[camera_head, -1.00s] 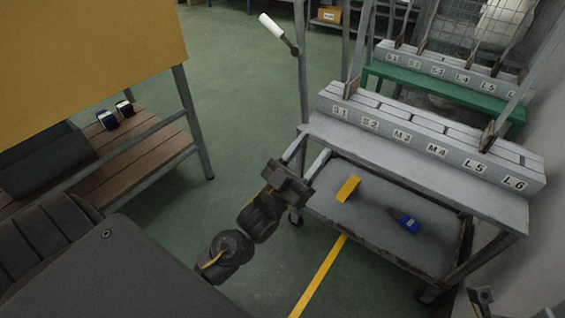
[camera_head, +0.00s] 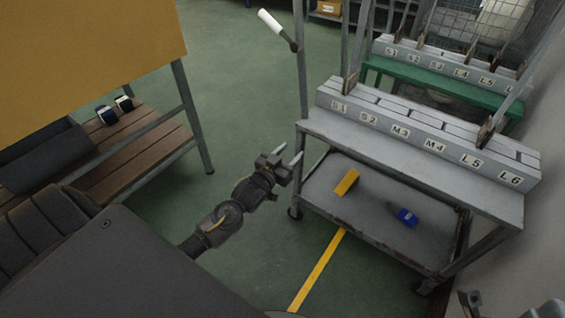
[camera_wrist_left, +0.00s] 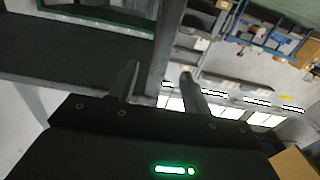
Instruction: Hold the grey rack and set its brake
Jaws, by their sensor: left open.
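The grey rack (camera_head: 318,122) is a wheeled cart with a row of slots labelled S1 to L6 and a lower shelf. A lever with a white grip (camera_head: 271,21) sticks out from its left upright post (camera_head: 301,85), slanting up and left. My left gripper (camera_head: 291,154) is open and empty, just left of the rack's near left corner, below the top shelf. In the left wrist view, the two fingers (camera_wrist_left: 158,82) stand apart with a grey post (camera_wrist_left: 167,40) showing between them; I see no contact.
A yellow block (camera_head: 346,183) and a blue item (camera_head: 407,217) lie on the rack's lower shelf. A green rack (camera_head: 400,76) stands behind. A wooden slatted bench (camera_head: 130,165) is at left. Green floor with a yellow line (camera_head: 318,270) lies between.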

